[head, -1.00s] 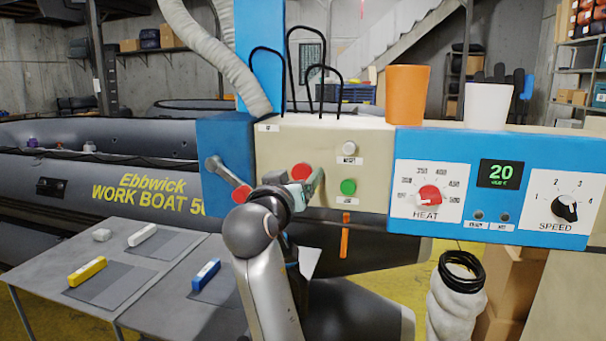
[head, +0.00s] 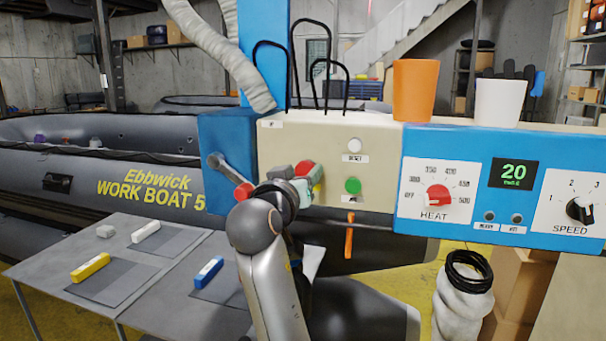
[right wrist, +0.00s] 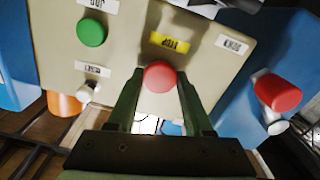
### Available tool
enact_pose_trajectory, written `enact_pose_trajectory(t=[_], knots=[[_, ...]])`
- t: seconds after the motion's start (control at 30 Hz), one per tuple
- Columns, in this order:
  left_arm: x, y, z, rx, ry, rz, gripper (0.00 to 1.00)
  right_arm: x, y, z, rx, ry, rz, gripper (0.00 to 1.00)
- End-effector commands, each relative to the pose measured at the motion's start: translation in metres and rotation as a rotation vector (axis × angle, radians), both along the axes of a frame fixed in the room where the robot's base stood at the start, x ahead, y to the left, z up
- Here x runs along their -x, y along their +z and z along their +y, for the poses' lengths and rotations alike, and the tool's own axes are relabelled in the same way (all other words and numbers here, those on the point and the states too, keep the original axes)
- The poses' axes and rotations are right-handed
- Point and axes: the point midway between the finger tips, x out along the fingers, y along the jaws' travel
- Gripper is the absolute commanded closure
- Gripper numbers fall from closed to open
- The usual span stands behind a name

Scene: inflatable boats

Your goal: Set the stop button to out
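The stop button is a red round knob (head: 306,168) on the beige panel (head: 325,137), left of the green button. In the right wrist view the red knob (right wrist: 160,76) is beneath a yellow label (right wrist: 170,42). My right gripper (right wrist: 160,88) has one finger on each side of the knob. The fingertips sit close against its sides, shut on it. In the head view my right gripper (head: 293,182) partly covers the knob. How far the knob stands out from the panel is hard to tell. My left gripper is not in view.
A green button (head: 353,186) and a white button (head: 354,145) are right of the stop button. A red-tipped lever (head: 232,180) sticks out on the left. An orange cup (head: 414,90) and a white cup (head: 499,102) stand on top.

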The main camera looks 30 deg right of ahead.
Motion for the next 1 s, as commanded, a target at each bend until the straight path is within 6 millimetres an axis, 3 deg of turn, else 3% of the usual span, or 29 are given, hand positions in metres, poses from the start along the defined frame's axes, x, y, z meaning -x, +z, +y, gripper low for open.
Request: enact_pose_trajectory(t=[0.07, 0.4, 1.0], knots=[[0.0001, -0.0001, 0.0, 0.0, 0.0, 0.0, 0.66, 0.0, -0.0001, 0.0, 0.0, 0.0, 0.0, 0.6], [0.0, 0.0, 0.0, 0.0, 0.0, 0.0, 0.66, 0.0, -0.0001, -0.0001, 0.0, 0.0, 0.0, 0.99], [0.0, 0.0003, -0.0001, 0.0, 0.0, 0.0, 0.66, -0.0001, 0.0, -0.0001, 0.0, 0.0, 0.0, 1.0]])
